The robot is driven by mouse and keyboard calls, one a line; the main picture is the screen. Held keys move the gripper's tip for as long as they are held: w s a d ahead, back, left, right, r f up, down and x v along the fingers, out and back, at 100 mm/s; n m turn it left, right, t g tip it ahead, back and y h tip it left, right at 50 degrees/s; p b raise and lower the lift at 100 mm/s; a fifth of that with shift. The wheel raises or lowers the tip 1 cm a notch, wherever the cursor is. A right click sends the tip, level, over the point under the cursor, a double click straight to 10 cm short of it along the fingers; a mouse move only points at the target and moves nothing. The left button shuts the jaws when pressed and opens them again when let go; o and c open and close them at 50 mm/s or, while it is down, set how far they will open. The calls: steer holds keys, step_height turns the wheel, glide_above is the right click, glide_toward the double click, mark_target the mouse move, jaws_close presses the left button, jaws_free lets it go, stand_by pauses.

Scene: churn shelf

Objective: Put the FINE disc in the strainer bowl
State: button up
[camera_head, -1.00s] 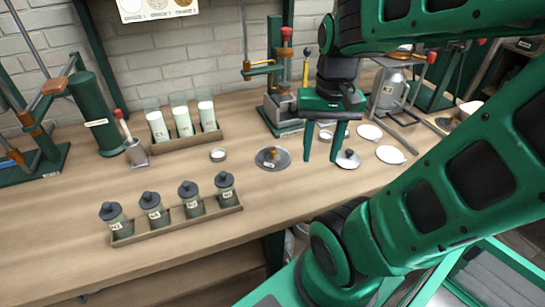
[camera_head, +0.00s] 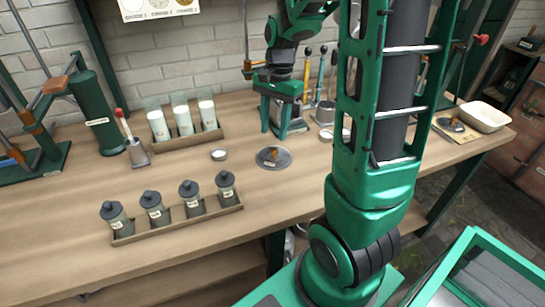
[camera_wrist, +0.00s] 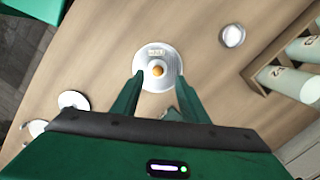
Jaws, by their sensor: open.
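A round grey metal disc (camera_head: 273,157) with an orange-brown knob and a small label lies flat on the bench. In the wrist view the disc (camera_wrist: 158,83) appears between and beyond my fingertips; its label is too small to read, so I cannot tell if it is the FINE one. My gripper (camera_head: 274,132) is open and empty, pointing down above the bench just behind the disc. Its fingers also show in the wrist view (camera_wrist: 161,80). Another knobbed disc (camera_head: 451,125) lies at the far right beside a white bowl (camera_head: 486,117). I cannot confirm which vessel is the strainer bowl.
A wooden rack of lidded jars (camera_head: 180,222) stands front left, and a rack of white-filled glasses (camera_head: 184,130) behind. A small round tin (camera_head: 219,154) lies left of the disc. My arm covers the bench right of centre. The bench front near the disc is clear.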

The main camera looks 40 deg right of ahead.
mark_target(274, 149)
steer(key=shift+s+f, duration=0.15)
steer(key=shift+f, duration=3.1)
steer(key=shift+c, duration=0.6)
jaws_close()
